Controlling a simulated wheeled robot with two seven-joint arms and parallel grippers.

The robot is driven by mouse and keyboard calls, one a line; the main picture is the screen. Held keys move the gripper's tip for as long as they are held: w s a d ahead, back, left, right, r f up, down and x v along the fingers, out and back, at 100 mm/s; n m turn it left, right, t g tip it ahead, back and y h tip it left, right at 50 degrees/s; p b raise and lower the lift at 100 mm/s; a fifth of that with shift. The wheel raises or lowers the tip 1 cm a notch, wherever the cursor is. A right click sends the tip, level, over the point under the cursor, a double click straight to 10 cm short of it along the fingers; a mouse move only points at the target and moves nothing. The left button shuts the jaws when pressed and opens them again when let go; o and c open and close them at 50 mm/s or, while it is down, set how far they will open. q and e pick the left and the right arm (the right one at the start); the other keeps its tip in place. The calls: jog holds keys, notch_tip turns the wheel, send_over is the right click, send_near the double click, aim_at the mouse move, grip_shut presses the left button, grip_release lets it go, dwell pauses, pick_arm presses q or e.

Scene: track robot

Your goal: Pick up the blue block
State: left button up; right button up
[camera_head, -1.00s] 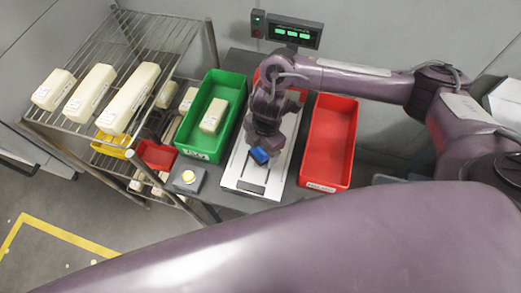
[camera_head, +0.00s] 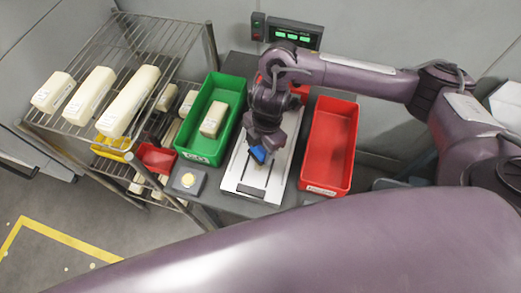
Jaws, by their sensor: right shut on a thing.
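The blue block (camera_head: 258,154) shows at the tip of my right gripper (camera_head: 260,147), over the white plate (camera_head: 274,187) between the green and red bins. My right gripper points down and is shut on the block; its fingers are mostly hidden by the wrist. I cannot tell exactly how far the block is above the plate. My left gripper is not in view.
A green bin (camera_head: 238,121) holding a cream block (camera_head: 214,119) stands left of the plate. A red bin (camera_head: 330,147) stands right. A button box (camera_head: 188,180) sits at the front left. A wire rack (camera_head: 150,45) with several cream blocks is further left.

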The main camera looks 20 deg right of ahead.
aim_at(261, 148)
notch_tip(261, 148, up, 18)
jog(key=p, duration=0.2)
jog(key=shift+f, duration=0.15)
